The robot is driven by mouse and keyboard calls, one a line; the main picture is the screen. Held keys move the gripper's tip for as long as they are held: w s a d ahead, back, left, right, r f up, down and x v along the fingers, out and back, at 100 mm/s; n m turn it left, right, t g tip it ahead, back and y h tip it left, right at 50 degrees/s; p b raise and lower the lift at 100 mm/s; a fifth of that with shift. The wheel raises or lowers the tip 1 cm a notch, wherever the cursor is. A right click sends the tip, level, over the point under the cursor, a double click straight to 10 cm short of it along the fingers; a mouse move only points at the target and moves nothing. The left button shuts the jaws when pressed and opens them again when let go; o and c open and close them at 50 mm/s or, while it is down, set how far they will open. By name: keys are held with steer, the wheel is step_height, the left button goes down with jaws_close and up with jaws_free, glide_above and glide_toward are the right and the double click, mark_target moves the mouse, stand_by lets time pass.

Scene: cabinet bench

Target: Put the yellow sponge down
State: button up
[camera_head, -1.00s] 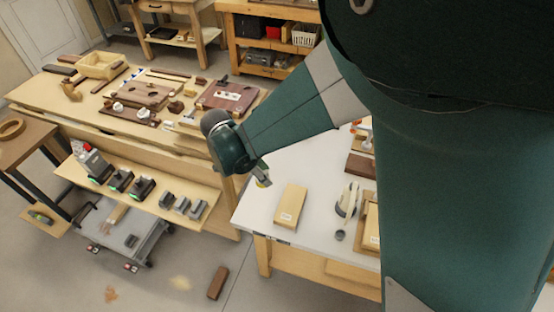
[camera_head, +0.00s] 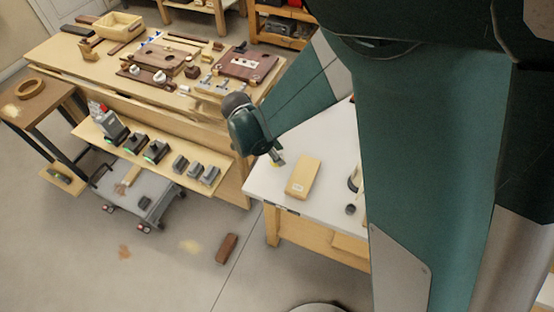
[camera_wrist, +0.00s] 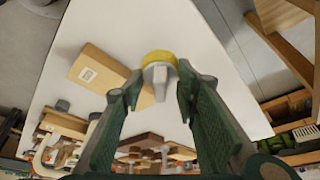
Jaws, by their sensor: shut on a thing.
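The yellow sponge (camera_wrist: 159,57) shows as a rounded yellow piece with a pale grey part just in front of it, at the fingertips in the wrist view. My gripper (camera_wrist: 158,84) is shut on it. In the head view, my gripper (camera_head: 277,158) is above the near left part of the white tabletop (camera_head: 268,184), left of a tan block. Only a tiny speck of yellow shows there. I cannot tell the exact gap between the sponge and the tabletop.
The tan block (camera_head: 303,178) lies flat on the white table; the wrist view also shows it (camera_wrist: 98,68). A dark round piece (camera_head: 351,210) stands to its right. A workbench with wooden parts (camera_head: 150,62) is at the back left. Bare white tabletop surrounds the block.

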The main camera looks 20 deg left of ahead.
steer(key=shift+f, duration=1.65)
steer(key=shift+f+b, duration=0.15)
steer(key=shift+b, duration=0.3)
steer(key=o, duration=0.8)
steer(key=p+v, duration=0.2)
steer(key=v, duration=1)
steer(key=shift+r, duration=0.2)
steer(key=shift+d, duration=0.1)
